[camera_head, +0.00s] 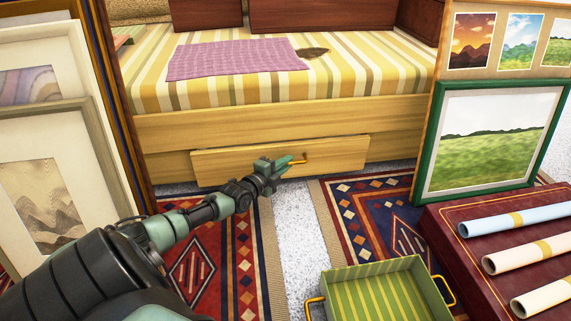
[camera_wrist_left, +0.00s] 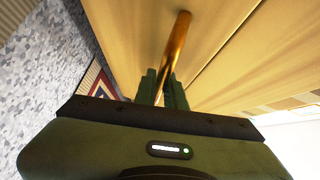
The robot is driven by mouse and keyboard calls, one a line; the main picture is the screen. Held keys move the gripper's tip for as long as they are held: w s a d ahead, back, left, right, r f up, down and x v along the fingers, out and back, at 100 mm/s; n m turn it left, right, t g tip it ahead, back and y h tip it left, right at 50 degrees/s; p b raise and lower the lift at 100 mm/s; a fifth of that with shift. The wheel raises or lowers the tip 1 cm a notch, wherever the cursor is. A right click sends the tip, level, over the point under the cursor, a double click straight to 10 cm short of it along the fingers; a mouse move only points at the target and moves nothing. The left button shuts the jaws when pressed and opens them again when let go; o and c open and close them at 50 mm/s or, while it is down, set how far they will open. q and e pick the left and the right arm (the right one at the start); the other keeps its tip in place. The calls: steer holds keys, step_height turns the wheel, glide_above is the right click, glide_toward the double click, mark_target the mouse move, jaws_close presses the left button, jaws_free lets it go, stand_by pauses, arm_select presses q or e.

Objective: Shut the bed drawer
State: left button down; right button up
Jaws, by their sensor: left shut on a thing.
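The bed drawer (camera_head: 235,161) has a pale wooden front low in the side of the bed (camera_head: 200,128). Its front stands slightly proud of the bed frame; how far it is out is hard to tell. A brass handle (camera_head: 301,160) sits at the middle of the drawer front. My left gripper (camera_head: 288,162) is shut on this handle. In the left wrist view the handle (camera_wrist_left: 177,45) runs between the green fingers (camera_wrist_left: 165,88) toward the wooden front (camera_wrist_left: 125,35). My right gripper is not in view.
Two patterned rugs (camera_head: 364,205) lie before the bed. A green striped tray (camera_head: 374,289) with brass handles stands front right, beside a dark red case (camera_head: 445,235) with rolled prints. Framed prints (camera_head: 40,205) lean at left, and a green-framed landscape (camera_head: 490,130) stands at right.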

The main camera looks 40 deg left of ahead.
mark_target(282, 156)
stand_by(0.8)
arm_select(q)
steer(key=w+a, duration=0.2)
steer(key=a, duration=0.1)
steer(key=shift+w+a+f, duration=0.1)
steer(key=shift+w, duration=0.3)
steer(key=shift+a, duration=0.15)
steer(key=c, duration=1.5)
jaws_free()
steer(key=shift+w, duration=0.15)
